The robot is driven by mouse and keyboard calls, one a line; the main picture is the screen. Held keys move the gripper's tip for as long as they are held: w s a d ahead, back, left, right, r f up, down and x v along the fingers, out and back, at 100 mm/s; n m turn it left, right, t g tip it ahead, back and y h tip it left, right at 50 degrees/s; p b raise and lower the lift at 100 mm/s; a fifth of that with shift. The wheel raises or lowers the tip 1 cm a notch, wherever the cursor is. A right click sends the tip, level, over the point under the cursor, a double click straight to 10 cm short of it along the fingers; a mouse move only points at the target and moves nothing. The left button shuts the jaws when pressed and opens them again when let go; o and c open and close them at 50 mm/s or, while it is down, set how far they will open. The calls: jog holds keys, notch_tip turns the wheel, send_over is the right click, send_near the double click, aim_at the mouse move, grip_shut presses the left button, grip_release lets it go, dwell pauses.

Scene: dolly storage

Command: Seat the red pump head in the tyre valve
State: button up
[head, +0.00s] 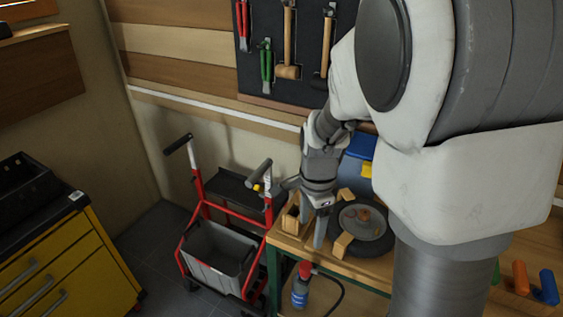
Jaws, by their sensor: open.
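A blue-grey bottle-like body (300,291) with a red top (305,269) stands at the bench's near edge, with a black hose (338,284) running off to the right. I cannot tell whether the red top is the pump head. A wheel with a dark tyre (385,246) lies flat on the wooden bench, with wooden blocks at its rim. Its valve is too small to make out. My gripper (312,226) is open and points down just left of the wheel, above and behind the red top. I see nothing between its fingers.
A small wooden holder (290,219) stands left of the wheel and a blue box (356,159) behind it. A red dolly with a grey crate (205,267) is left of the bench. A yellow drawer cabinet (73,270) stands far left. My arm hides much of the right side.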

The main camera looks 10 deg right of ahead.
aim_at(306, 265)
jog(key=shift+m, duration=0.3)
jog(key=f, duration=0.6)
jog(key=f+b, duration=0.1)
jog(key=f, duration=0.5)
jog(key=w+f+b, duration=0.1)
jog(key=f, duration=0.5)
grip_shut()
